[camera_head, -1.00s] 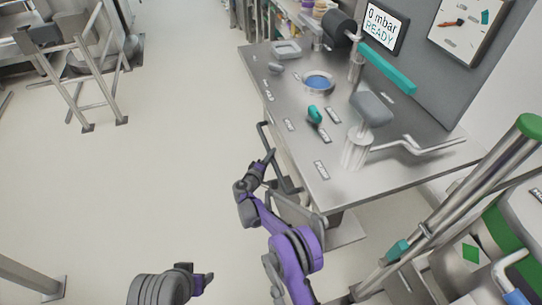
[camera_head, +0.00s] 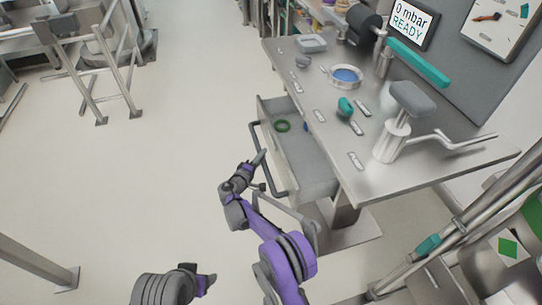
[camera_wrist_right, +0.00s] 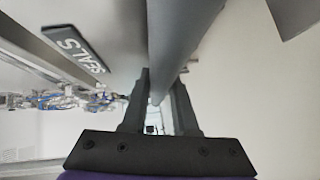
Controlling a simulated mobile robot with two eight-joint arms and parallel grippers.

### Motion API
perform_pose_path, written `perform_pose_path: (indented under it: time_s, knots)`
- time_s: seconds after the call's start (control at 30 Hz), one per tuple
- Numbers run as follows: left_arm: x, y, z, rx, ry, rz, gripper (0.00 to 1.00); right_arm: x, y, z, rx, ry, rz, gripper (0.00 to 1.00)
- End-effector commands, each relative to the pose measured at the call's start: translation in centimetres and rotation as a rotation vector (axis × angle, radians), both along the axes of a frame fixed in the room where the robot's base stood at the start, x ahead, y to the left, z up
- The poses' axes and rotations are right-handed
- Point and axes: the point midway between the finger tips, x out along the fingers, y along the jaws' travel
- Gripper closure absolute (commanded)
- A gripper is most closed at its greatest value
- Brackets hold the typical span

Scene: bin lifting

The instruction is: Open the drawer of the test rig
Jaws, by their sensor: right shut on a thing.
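The test rig's drawer (camera_head: 305,160) stands pulled out from under the steel bench top, with a green ring (camera_head: 282,126) and a small blue thing inside. Its dark bar handle (camera_head: 272,172) runs along its front. My right gripper (camera_head: 262,160) is at the handle. In the right wrist view my right gripper (camera_wrist_right: 160,105) has its two fingers on either side of the handle bar (camera_wrist_right: 172,45), shut on it. A SEALS label (camera_wrist_right: 77,47) shows beside the bar.
The bench top (camera_head: 330,125) carries a blue-filled round dish (camera_head: 346,76), a teal knob (camera_head: 345,106) and a lever press (camera_head: 392,140). A metal frame (camera_head: 95,65) stands at the far left. The floor left of the drawer is clear.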

Motion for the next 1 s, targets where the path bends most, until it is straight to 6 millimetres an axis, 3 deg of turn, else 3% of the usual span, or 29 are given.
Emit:
perform_pose_path:
  time_s: [0.2, 0.4, 0.63, 1.0]
  knots:
    - [0.2, 0.0, -1.7, 0.000, 0.006, 0.000, 0.38, -1.6, 4.8, -0.3, 0.000, 0.001, 0.002, 1.00]
    - [0.3, 0.0, -2.5, 0.000, 0.008, 0.000, 0.38, -2.5, 7.8, -0.2, 0.000, 0.001, 0.001, 1.00]
    - [0.4, 0.0, -3.0, 0.000, 0.010, 0.000, 0.38, -3.0, 9.3, -0.1, -0.001, 0.000, 0.000, 1.00]
    - [0.4, 0.0, -3.0, 0.000, 0.010, 0.000, 0.38, -3.1, 9.5, 0.0, 0.000, 0.000, -0.001, 1.00]
